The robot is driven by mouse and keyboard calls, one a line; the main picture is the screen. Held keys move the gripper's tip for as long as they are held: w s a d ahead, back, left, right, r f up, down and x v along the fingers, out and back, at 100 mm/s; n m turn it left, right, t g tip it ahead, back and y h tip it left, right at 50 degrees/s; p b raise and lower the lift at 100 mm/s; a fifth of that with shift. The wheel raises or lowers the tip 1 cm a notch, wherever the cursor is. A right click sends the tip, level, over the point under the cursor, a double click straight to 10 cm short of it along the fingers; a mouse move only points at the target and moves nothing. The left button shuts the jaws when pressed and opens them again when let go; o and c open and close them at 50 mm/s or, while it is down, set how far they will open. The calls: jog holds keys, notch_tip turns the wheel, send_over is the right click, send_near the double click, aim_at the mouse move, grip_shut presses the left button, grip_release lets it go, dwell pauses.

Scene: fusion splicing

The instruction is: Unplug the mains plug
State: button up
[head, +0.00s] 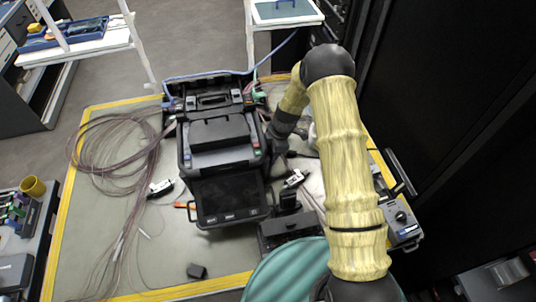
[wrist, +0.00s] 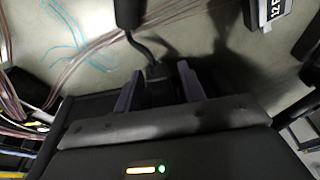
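My gripper (wrist: 157,88) shows in the wrist view with its two grey fingers apart. A dark block (wrist: 157,72) with a black cable sits between the fingers, and it looks like the mains plug. I see no clear contact between the fingers and it. The cable runs up to a black cylindrical part (wrist: 128,12) at the top edge. In the head view my gripper (head: 279,143) is low beside the right side of the black fusion splicer (head: 222,150). My arm and the splicer hide much of that spot, and I cannot make out the plug there.
The bench mat (head: 75,240) has a yellow border. Coiled fibres (head: 110,140) lie left of the splicer. A grey meter (head: 403,222) stands at the right edge, a black box (head: 285,228) in front, and a teal round surface (head: 285,275) nearest me. A dark cabinet (head: 450,120) bounds the right.

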aim_at(280, 166)
jog(key=shift+d, duration=0.1)
grip_shut()
jog(key=shift+w+d, duration=0.2)
jog(key=shift+d, duration=0.35)
jog(key=shift+d, duration=0.15)
jog(key=shift+d+b, duration=0.35)
jog(key=shift+w+d, duration=0.1)
jog(key=shift+d, duration=0.3)
jog(key=shift+s+d, duration=0.25)
jog(key=shift+s, duration=0.55)
jog(key=shift+s+d, duration=0.2)
jog(key=shift+s, duration=0.55)
jog(key=shift+f+b, duration=0.85)
jog(key=shift+b, duration=0.05)
dwell(0.5)
